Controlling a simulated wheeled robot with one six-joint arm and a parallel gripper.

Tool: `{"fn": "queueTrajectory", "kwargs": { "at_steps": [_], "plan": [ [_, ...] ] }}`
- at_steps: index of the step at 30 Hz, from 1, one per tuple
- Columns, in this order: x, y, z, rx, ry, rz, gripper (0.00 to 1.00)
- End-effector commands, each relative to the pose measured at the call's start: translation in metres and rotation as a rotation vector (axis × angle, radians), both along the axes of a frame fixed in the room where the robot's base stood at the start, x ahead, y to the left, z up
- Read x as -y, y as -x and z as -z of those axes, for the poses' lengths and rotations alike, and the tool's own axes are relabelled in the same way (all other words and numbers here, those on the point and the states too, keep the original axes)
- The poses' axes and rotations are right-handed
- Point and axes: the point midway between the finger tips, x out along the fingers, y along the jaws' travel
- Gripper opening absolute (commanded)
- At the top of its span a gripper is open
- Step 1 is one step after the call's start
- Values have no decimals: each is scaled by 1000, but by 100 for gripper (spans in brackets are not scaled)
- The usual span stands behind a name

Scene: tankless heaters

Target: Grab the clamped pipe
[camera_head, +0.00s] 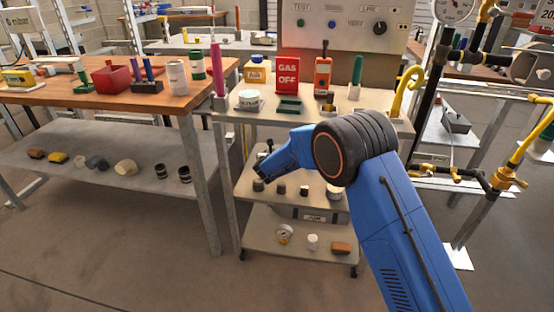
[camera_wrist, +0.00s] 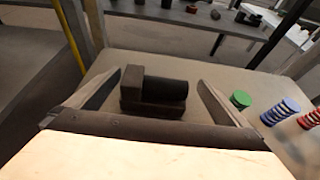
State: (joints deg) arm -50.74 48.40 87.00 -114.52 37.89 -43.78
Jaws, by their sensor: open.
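The clamped pipe (camera_wrist: 160,90) shows in the wrist view as a short dark cylinder lying in a dark block-like clamp on a pale shelf. My gripper (camera_wrist: 158,79) is open, with one metal finger to the left of the pipe and clamp and the other to the right. Gaps show on both sides, and nothing is held. The near lower part of the clamp is partly hidden by my gripper's body. In the head view, my blue arm reaches down to the cart's middle shelf (camera_head: 290,203), and I cannot make out the pipe there for certain.
In the wrist view, a green stack (camera_wrist: 240,100), a blue-and-white stack (camera_wrist: 280,111) and a red-and-white stack (camera_wrist: 309,119) stand right of the pipe. A shelf post (camera_wrist: 95,22) rises at the left. In the head view, the cart's top shelf (camera_head: 388,108) overhangs the middle shelf.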

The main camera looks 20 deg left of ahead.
Motion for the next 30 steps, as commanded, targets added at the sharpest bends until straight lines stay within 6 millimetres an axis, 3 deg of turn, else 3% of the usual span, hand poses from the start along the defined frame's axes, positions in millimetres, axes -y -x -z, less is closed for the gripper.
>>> {"fn": "queueTrajectory", "kwargs": {
  "at_steps": [15, 24, 30],
  "plan": [
    [-17, -46, 16, 0, -1, 0, 100],
    [-18, -48, 17, 0, -1, 0, 100],
    [-18, -48, 17, 0, -1, 0, 52]
  ]
}}
